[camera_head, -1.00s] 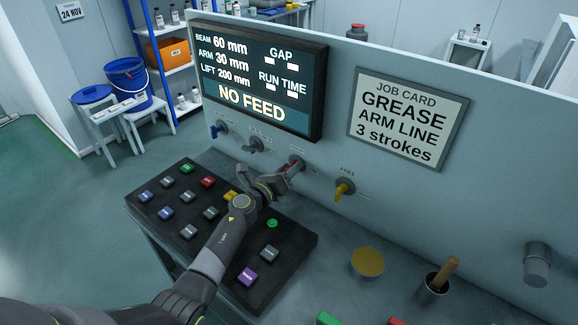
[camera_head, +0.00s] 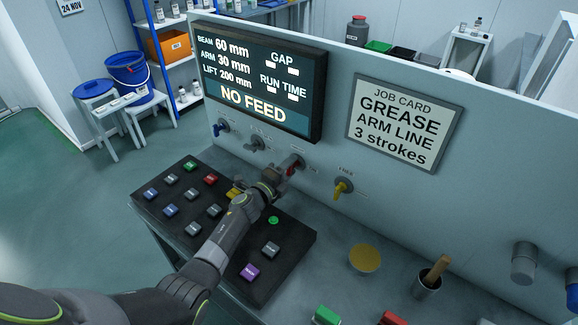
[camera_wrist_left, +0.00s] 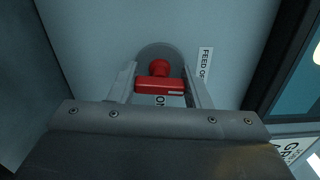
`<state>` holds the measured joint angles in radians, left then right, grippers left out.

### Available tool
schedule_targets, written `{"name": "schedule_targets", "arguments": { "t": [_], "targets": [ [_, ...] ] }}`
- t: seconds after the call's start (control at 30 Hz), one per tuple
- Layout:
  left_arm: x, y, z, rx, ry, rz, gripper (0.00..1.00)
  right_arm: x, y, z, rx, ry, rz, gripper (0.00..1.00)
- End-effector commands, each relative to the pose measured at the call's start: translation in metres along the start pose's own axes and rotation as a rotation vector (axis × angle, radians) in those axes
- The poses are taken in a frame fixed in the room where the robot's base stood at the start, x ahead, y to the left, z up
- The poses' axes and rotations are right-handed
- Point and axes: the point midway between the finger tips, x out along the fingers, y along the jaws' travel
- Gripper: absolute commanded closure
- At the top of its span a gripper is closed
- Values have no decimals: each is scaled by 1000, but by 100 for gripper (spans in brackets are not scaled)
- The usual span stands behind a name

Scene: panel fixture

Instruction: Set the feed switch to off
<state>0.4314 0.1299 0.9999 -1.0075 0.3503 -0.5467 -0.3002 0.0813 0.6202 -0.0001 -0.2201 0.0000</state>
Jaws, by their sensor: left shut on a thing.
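The feed switch (camera_head: 293,168) is a red handle on a round grey plate, mounted on the upright panel below the screen. In the left wrist view the red handle (camera_wrist_left: 160,86) lies crosswise, with a label starting "FEED OF" to its right and "ON" partly hidden below it. My left gripper (camera_head: 280,177) reaches the switch from the front. Its two fingers (camera_wrist_left: 159,84) stand on either side of the handle, shut on it. The screen (camera_head: 260,80) reads "NO FEED". My right gripper is in no view.
A blue knob (camera_head: 220,128), a grey knob (camera_head: 257,143) and a yellow knob (camera_head: 342,187) sit on the same panel. A button board (camera_head: 285,262) lies under my left arm. A yellow disc (camera_head: 365,257) and a cup with a wooden handle (camera_head: 428,287) stand to the right.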

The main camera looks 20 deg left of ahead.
Motion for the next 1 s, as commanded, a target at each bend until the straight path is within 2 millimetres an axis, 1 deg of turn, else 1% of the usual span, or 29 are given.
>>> {"name": "schedule_targets", "arguments": {
  "t": [0.1, 0.3, 0.8, 0.83, 0.97, 1.0],
  "targets": [
    [0, 1, 0, -53, 0, 3, 79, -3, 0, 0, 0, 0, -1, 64],
    [0, 1, 0, -104, 0, 2, 79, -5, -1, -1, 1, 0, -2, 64],
    [0, 2, 0, -122, 0, 2, 79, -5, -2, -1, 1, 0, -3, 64],
    [0, 2, 0, -122, 0, 2, 54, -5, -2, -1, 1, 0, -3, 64],
    [0, 2, 0, -120, 0, 2, 37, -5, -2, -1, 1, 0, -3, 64],
    [0, 2, 0, -120, 0, 2, 35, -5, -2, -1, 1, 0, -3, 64]
  ]
}}
